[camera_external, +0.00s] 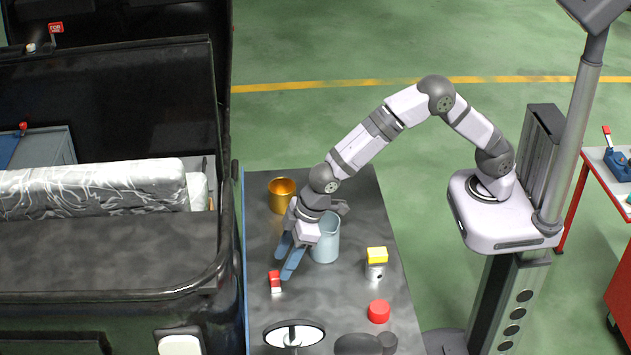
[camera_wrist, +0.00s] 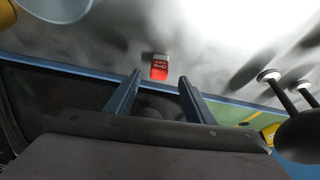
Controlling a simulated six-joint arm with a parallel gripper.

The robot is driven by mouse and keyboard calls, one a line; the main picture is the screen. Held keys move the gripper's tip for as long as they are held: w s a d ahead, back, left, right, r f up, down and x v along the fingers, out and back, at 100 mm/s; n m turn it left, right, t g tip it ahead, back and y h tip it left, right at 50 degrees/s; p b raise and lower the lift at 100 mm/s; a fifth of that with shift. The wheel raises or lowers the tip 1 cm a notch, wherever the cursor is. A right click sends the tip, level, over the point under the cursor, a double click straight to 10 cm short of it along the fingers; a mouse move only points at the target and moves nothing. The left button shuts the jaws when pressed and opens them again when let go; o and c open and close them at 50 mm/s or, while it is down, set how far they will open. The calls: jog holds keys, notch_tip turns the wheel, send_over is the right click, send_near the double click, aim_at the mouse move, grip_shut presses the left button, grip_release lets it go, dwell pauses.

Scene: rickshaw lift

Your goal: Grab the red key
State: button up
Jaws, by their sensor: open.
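The red key (camera_external: 275,281) looks like a small red block with a white end. It lies on the grey table top (camera_external: 345,320) near its left edge. In the wrist view the red key (camera_wrist: 159,68) shows beyond the fingertips, roughly midway between them. My gripper (camera_external: 287,264) has two blue fingers and points down toward the table, just above and right of the key in the external view. In the wrist view my gripper (camera_wrist: 160,80) is open, with nothing between its fingers. No contact with the key shows.
A blue-grey mug (camera_external: 326,243) stands close behind my gripper, with a gold cup (camera_external: 281,196) farther back. A white can with a yellow top (camera_external: 376,262) and a red disc (camera_external: 379,312) stand to the right. A mirror (camera_external: 294,333) overhangs the front; the dark vehicle (camera_external: 110,240) borders the left.

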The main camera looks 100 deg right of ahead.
aim_at(276, 274)
jog(key=shift+x, duration=1)
jog(key=shift+f+p, duration=0.1)
jog(key=shift+p, duration=0.3)
jog(key=shift+p+x, duration=0.9)
jog(key=shift+x, duration=1.55)
jog(key=shift+w, duration=0.1)
jog(key=c, duration=1.1)
notch_tip(276, 274, up, 10)
jog(key=shift+r+b, duration=0.1)
jog(key=shift+b, duration=1.1)
